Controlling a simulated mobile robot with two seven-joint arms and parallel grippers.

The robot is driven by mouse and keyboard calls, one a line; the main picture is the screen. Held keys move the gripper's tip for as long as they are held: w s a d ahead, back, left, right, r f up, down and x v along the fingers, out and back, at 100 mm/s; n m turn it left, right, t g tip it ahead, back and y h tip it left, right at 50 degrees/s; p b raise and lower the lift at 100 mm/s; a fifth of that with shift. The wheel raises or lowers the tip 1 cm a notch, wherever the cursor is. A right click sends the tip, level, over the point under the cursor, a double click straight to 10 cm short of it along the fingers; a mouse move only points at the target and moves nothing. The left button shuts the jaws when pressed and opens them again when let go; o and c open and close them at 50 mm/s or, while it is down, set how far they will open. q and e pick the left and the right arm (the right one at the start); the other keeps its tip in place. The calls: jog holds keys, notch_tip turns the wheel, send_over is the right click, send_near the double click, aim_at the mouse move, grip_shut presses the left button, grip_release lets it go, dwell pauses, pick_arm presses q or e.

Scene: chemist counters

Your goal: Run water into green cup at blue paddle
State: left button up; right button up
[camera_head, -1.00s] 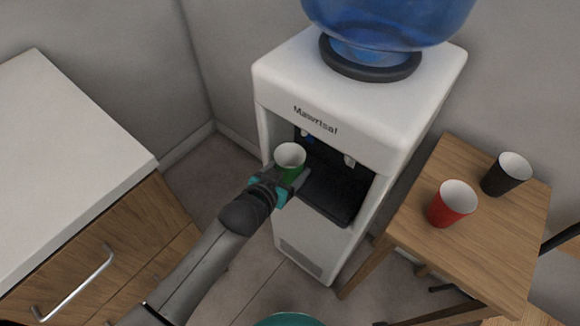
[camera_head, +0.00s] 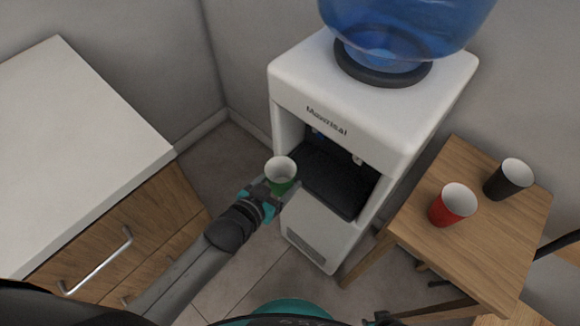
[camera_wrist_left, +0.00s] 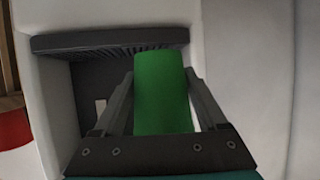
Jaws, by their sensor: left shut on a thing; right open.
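The green cup (camera_head: 283,186) is upright with a white inside, and no water can be made out in it. My left gripper (camera_head: 270,192) is shut around its side, and the green cup also fills the middle of the left wrist view (camera_wrist_left: 163,95). It is at the front left of the white water dispenser (camera_head: 405,115), apart from the paddles. The blue paddle (camera_head: 318,133) shows small and dark at the left of the bay, above the cup's level. My right gripper (camera_head: 380,318) barely shows at the bottom edge, open, mostly cut off.
A dark drip tray (camera_head: 335,182) fills the bay floor. A pale paddle (camera_head: 358,159) hangs at the right. A wooden table (camera_head: 470,245) at the right holds a red cup (camera_head: 449,209) and a black cup (camera_head: 505,183). A white-topped counter (camera_head: 75,150) stands left.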

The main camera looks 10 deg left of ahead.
pick_arm(q)
jog(key=s+a, duration=0.1)
jog(key=s+a+p, duration=0.1)
jog(key=shift+s, duration=0.35)
jog(key=shift+s, duration=0.1)
dwell(1.2)
